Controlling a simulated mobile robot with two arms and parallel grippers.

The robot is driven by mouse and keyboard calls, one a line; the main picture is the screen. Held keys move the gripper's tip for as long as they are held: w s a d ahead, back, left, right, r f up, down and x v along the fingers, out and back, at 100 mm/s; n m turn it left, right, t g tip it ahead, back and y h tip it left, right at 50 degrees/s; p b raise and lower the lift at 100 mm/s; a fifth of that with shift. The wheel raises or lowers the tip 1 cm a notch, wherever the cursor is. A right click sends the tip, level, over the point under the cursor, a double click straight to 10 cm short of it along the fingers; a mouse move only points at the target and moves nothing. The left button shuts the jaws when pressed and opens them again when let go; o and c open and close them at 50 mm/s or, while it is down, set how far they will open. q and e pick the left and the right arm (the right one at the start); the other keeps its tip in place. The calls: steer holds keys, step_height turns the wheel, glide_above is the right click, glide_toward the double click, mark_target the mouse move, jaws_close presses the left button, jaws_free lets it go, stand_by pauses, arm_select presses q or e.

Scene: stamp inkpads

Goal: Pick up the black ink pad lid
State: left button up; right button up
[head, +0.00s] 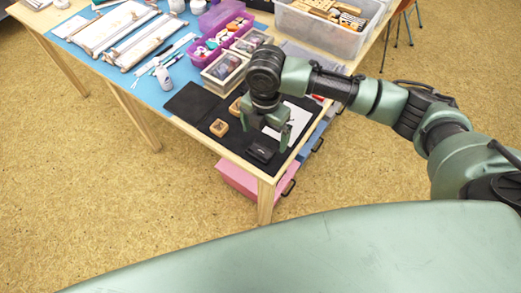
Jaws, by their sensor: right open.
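A small black ink pad (262,150) lies on the dark mat (232,146) near the front corner of the table. I cannot tell its lid apart from its base at this size. My right gripper (265,130) points down over the mat, just behind and above the ink pad. Its green fingers are spread apart with nothing between them. My left gripper is not in view.
Behind are a clear box (224,72), a purple tray (222,38) and a large plastic bin (335,36).

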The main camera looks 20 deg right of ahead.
mark_target(263, 148)
steer(key=f, duration=0.6)
steer(key=shift+w+a+f+p, duration=0.15)
steer(key=shift+w+f+p, duration=0.15)
steer(key=shift+f+p, duration=0.1)
steer(key=c, duration=1.4)
